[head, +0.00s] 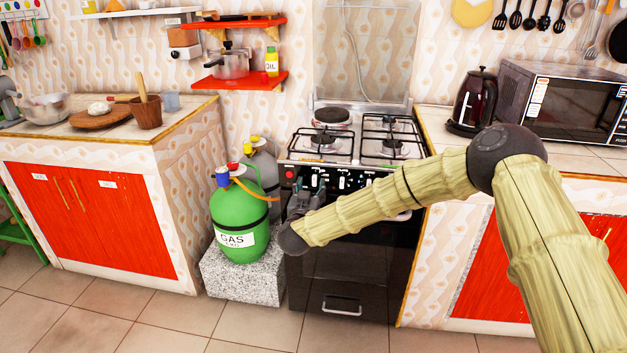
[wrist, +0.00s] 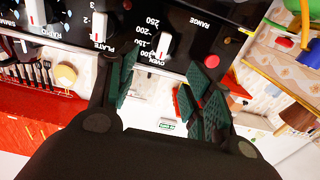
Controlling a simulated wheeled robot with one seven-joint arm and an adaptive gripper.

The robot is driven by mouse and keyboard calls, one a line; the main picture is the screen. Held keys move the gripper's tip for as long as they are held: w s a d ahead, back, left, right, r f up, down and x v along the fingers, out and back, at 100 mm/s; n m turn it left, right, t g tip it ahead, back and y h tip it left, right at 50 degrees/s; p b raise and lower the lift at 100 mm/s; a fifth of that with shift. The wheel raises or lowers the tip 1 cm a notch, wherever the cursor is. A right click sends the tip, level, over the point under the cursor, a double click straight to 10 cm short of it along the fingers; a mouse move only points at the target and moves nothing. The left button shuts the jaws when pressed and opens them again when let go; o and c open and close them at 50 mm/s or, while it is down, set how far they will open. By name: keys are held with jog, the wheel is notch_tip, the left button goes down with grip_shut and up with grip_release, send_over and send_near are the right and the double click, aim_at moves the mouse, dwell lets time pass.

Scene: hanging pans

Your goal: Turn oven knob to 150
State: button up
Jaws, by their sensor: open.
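The oven knob (wrist: 164,43) is a white bar-shaped knob on the black front panel, beside the printed word OVEN and the numbers 150, 200 and 250. The wrist view shows this print upside down. Which mark the knob points at is hard to tell. My gripper (wrist: 165,82) is open and empty. Its green-padded fingers stand left and right of the knob in the picture, and no contact shows. In the head view my gripper (head: 305,192) is in front of the left part of the stove's panel and hides some of it.
The plate knob (wrist: 99,28) is close to the left finger, and a red light (wrist: 211,61) is near the right one. The green gas bottle (head: 237,220) stands on a stone block (head: 240,280) just left of the stove (head: 345,265). The floor in front is clear.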

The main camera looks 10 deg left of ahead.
aim_at(314, 177)
jog(key=shift+w, duration=3.1)
jog(key=c, duration=1)
